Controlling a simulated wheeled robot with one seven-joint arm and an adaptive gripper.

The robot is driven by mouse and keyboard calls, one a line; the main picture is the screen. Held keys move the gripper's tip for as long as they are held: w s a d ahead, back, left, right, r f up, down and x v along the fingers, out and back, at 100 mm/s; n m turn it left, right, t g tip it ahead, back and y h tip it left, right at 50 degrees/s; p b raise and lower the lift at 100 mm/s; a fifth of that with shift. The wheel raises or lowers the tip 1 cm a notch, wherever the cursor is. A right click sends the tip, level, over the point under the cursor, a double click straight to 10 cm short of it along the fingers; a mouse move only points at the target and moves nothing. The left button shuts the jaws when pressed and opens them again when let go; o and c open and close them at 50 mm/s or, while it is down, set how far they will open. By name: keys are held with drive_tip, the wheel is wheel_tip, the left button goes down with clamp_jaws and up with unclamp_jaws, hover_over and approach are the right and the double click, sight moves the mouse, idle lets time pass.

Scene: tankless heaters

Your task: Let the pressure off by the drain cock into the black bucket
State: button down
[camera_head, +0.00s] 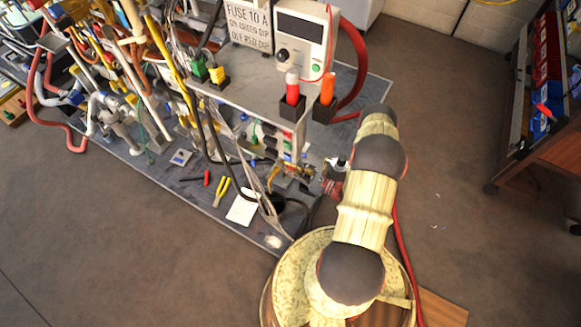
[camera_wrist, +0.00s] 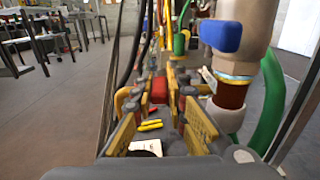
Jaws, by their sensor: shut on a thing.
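My gripper (camera_wrist: 162,90) reaches toward the bench in the wrist view, its yellow-padded fingers on both sides of a small red piece (camera_wrist: 160,89). The fingers are shut on this red piece, which looks like the drain cock's handle; the cock's body is mostly hidden. In the head view my gripper (camera_head: 312,172) is small and partly hidden by my wrist, beside brass fittings. A dark round opening, seemingly the black bucket (camera_head: 294,208), stands at the bench's near edge, below and near the gripper. I cannot make out any water.
A blue-handled valve (camera_wrist: 220,36) on a thick pipe stands close at the right in the wrist view, with a green hose (camera_wrist: 270,105) beside it. Yellow pliers (camera_head: 222,191) and white paper (camera_head: 241,208) lie on the bench. Cables hang nearby.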

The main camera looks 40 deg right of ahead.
drive_tip(key=c, duration=1.8)
unclamp_jaws()
drive_tip(key=shift+o, duration=0.2)
drive_tip(key=v, duration=1.2)
